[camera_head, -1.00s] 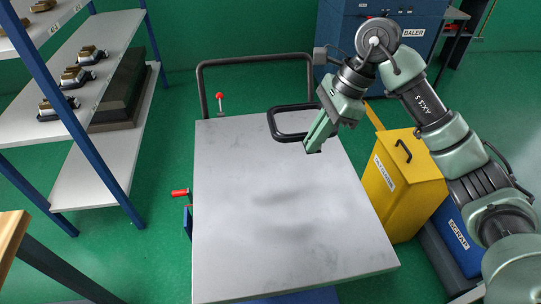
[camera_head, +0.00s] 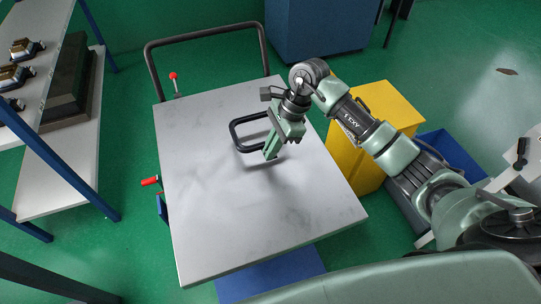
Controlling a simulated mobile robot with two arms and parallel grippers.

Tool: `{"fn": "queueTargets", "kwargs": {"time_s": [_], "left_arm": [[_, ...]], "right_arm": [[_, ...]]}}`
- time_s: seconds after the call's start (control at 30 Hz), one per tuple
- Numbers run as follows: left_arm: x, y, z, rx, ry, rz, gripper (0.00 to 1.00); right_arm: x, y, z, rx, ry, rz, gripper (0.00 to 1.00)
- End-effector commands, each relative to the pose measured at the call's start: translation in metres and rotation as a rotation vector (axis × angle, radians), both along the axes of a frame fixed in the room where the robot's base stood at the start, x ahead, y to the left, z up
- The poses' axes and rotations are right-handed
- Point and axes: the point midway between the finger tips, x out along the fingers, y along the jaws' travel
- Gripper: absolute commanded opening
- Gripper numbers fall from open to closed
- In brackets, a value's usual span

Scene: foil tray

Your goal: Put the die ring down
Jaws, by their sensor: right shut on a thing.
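The die ring is a black, rounded, roughly square frame (camera_head: 235,135) over the upper middle of the grey cart top (camera_head: 205,240). My right gripper (camera_head: 271,152) is shut on the ring's right side, with its green fingers pointing down. The gripper hides part of that side. The ring lies about level. I cannot tell for sure whether it touches the top or hangs a little above it. My left gripper is not in view.
The cart top is otherwise bare, with a black push handle (camera_head: 205,37) at its far edge and a red-knobbed lever (camera_head: 173,76) near it. A yellow bin (camera_head: 352,160) stands at the right. A shelf rack (camera_head: 62,170) with metal parts stands at the left.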

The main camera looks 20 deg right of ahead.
Motion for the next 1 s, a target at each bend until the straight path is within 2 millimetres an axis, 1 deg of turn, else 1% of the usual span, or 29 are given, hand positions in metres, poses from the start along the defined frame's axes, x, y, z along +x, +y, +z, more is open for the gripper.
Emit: {"fn": "queueTargets", "kwargs": {"time_s": [0.07, 0.33, 0.67, 0.7, 0.77, 0.8, 1.0], "left_arm": [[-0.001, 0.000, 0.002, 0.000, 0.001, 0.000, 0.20], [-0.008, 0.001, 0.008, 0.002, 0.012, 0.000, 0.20], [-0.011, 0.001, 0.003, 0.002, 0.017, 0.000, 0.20], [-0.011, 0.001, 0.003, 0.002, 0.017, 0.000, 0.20], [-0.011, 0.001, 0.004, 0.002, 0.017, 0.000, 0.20], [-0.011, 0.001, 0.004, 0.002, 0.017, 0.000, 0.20], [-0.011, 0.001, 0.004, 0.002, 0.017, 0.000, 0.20]], "right_arm": [[0.000, 0.001, -0.004, 0.002, -0.001, 0.000, 0.00], [0.000, 0.001, -0.039, 0.003, -0.001, -0.001, 0.00], [0.001, 0.000, -0.045, 0.001, -0.004, -0.001, 0.00], [0.000, 0.000, -0.046, 0.000, -0.001, 0.000, 0.10], [0.000, 0.000, -0.045, 0.000, 0.000, 0.000, 0.27], [0.000, 0.000, -0.045, 0.000, 0.000, 0.000, 0.29], [0.000, 0.000, -0.044, 0.000, 0.000, 0.000, 0.29]]}}
